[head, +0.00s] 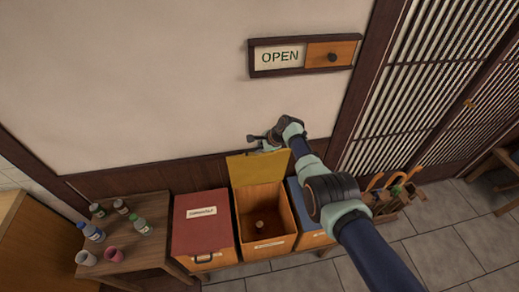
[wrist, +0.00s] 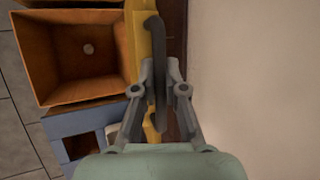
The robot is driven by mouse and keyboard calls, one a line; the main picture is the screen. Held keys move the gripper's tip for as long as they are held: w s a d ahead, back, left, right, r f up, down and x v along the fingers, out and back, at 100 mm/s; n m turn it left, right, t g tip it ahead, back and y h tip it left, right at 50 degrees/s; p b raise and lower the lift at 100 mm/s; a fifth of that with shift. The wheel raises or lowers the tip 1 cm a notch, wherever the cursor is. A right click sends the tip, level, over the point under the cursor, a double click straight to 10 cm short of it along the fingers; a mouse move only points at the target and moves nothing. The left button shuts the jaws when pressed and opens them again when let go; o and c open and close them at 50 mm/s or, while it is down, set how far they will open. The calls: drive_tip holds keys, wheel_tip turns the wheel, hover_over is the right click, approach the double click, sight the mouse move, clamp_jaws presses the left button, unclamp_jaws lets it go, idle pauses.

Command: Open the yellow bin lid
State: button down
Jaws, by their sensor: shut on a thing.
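The yellow bin (head: 265,244) stands between the red bin and the blue bin, and its inside shows from above. Its yellow lid (head: 257,169) is raised, standing up at the back of the bin near the wall. In the wrist view the lid (wrist: 132,40) shows nearly edge-on, with its dark handle (wrist: 155,35) along it. My gripper (head: 262,140) is at the lid's top edge. In the wrist view my gripper (wrist: 164,72) is shut on the dark handle, which lies between its fingers.
The red bin (head: 202,225) is closed at the left. The blue bin (head: 305,217) is at the right, partly hidden by my arm. A small pale round thing (head: 260,225) is inside the yellow bin. A wooden table (head: 151,214) with bottles and cups stands left. The wall is close behind the lid.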

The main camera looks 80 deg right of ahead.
drive_tip(key=c, duration=1.2)
unclamp_jaws()
drive_tip(key=shift+r, duration=0.1)
drive_tip(key=v, duration=1.2)
